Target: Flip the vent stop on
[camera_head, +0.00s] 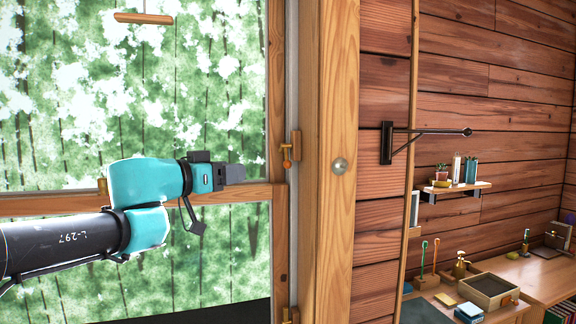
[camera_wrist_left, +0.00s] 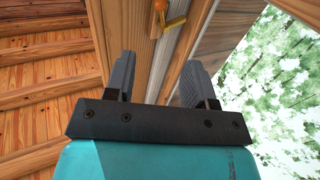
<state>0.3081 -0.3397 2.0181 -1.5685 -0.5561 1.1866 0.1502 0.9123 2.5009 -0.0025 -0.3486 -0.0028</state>
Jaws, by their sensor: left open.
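The small brass fitting that looks like the vent stop (camera_head: 296,144) sits on the window's right side post. An orange knob hangs at its lower left. In the left wrist view, an orange knob and a yellow metal arm (camera_wrist_left: 176,22) show at the top, beyond the fingertips and apart from them. My left gripper (camera_head: 240,174) is in front of the window, left of the fitting and a little lower. Its two grey fingers (camera_wrist_left: 158,72) are spread and empty in the left wrist view. My right gripper is in neither view.
The wooden window sash (camera_head: 277,90) and thick post (camera_head: 333,230) stand close to the gripper. A black wall bracket (camera_head: 388,143) juts out to the right. A desk with a tray (camera_head: 488,291) and small items stands lower right. Another brass fitting (camera_head: 290,315) is at the bottom edge.

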